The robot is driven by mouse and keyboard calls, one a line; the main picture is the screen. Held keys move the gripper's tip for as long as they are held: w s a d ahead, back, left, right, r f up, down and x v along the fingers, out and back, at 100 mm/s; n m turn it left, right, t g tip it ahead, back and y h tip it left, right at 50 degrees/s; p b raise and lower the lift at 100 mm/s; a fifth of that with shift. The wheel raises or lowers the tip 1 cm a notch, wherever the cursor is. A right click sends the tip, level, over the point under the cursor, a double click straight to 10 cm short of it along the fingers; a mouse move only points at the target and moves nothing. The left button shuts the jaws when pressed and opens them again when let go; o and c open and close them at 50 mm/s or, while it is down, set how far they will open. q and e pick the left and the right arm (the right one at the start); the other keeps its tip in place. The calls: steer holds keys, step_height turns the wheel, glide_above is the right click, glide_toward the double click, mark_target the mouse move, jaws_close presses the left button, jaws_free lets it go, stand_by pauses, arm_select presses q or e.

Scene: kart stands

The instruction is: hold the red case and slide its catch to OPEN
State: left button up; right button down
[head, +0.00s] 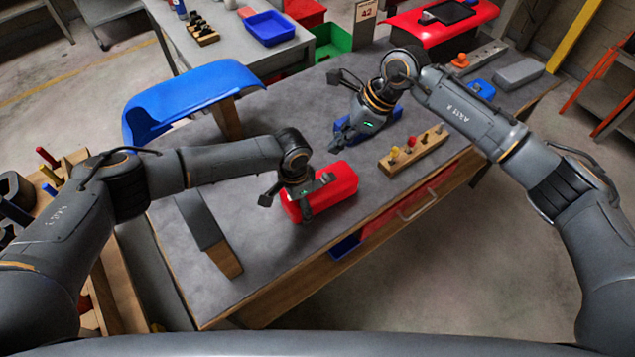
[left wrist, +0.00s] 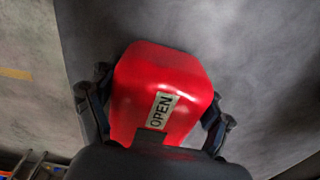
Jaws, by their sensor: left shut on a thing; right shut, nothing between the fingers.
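The red case (head: 342,183) lies on the grey workbench top, near its front edge. My left gripper (head: 288,201) is over the case from above and shut on it. In the left wrist view the red case (left wrist: 160,65) sits between the two fingers, one on each side. A white label reading OPEN (left wrist: 160,110) shows on its top. I cannot make out the catch or its position; the gripper covers part of the case. My right gripper (head: 345,120) is shut and empty, behind and to the right of the case, over a blue object (head: 398,132) on the bench.
A wooden block with coloured knobs (head: 413,152) lies right of the case. A blue curved panel (head: 190,95) stands on a support at the back left. A dark wedge-like block (head: 207,232) is left of the case. Bare bench (head: 255,265) lies in front.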

steer(key=w+a+r+m+t+y, duration=0.35)
steer(key=r+m+y, duration=0.2)
steer(key=r, duration=0.35)
steer(key=w+a+r+m+t+y, duration=0.2)
steer(key=w+a+r+m+y, duration=0.15)
steer(key=r+y, duration=0.35)
steer(key=w+d+r+m+t+h, duration=0.25)
steer(key=w+d+m+t, duration=0.3)
steer(key=m, duration=0.45)
steer(key=w+d+r+m+t+h, duration=0.2)
steer(key=w+d+m+t+h, duration=0.25)
steer(key=w+d+m, duration=0.35)
steer(key=s+d+f+m+g+h, duration=0.2)
steer(key=d+f+m+g+h, duration=0.35)
steer(key=f+m, duration=0.9)
steer(key=s+a+f+m+g+y, duration=0.1)
steer(key=s+f+g, duration=0.3)
steer(key=s, duration=0.4)
steer(key=s+a+f+m+g+y, duration=0.1)
steer(key=s+f+m+g, duration=0.2)
steer(key=s, duration=0.5)
steer(key=shift+s+f+g, duration=0.35)
steer(key=shift+f+g, duration=0.3)
steer(key=shift+g, duration=0.35)
